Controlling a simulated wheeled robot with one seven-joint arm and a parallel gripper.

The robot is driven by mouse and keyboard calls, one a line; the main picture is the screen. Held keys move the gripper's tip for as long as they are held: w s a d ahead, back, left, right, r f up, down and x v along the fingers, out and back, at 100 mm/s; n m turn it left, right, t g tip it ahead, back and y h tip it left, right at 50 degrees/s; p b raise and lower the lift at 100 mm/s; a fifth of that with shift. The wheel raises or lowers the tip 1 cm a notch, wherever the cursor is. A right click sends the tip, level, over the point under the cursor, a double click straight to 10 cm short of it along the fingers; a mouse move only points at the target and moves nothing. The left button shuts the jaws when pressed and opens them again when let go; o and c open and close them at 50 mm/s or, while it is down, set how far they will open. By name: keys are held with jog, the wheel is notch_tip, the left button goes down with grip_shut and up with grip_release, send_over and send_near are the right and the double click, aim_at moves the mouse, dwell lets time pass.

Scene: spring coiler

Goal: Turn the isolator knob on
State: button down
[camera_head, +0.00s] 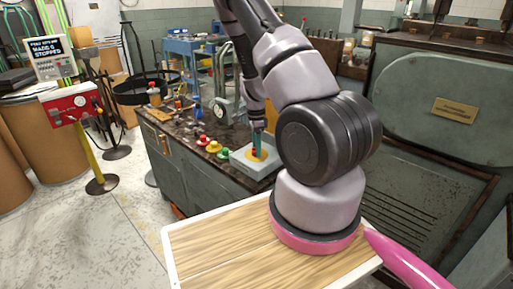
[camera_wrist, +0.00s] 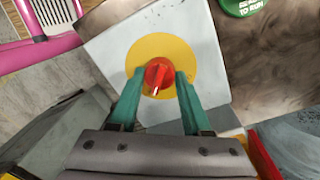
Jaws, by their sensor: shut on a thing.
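The isolator knob (camera_wrist: 158,75) is a red rotary knob on a round yellow plate (camera_wrist: 178,50), fixed to a light grey box (camera_head: 239,160) at the bench's near end. Its white mark points toward the bottom of the wrist view, slightly left. My gripper (camera_head: 256,152) reaches down onto the knob from above. In the wrist view its two teal fingers stand on either side of the knob, shut on it. In the head view the fingers partly cover the knob and plate.
Red, yellow and green push buttons (camera_head: 213,146) stand along the dark bench top (camera_head: 181,126) beside the box. A display (camera_head: 48,53) at the left reads "STOPPED". A green machine housing (camera_head: 430,90) stands close on the right.

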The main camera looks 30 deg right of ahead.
jog(key=shift+m, duration=0.4)
jog(key=shift+c, duration=1.8)
grip_release()
notch_tip(320, 180, up, 11)
jog(key=shift+w, duration=0.35)
jog(key=shift+d+f, duration=0.1)
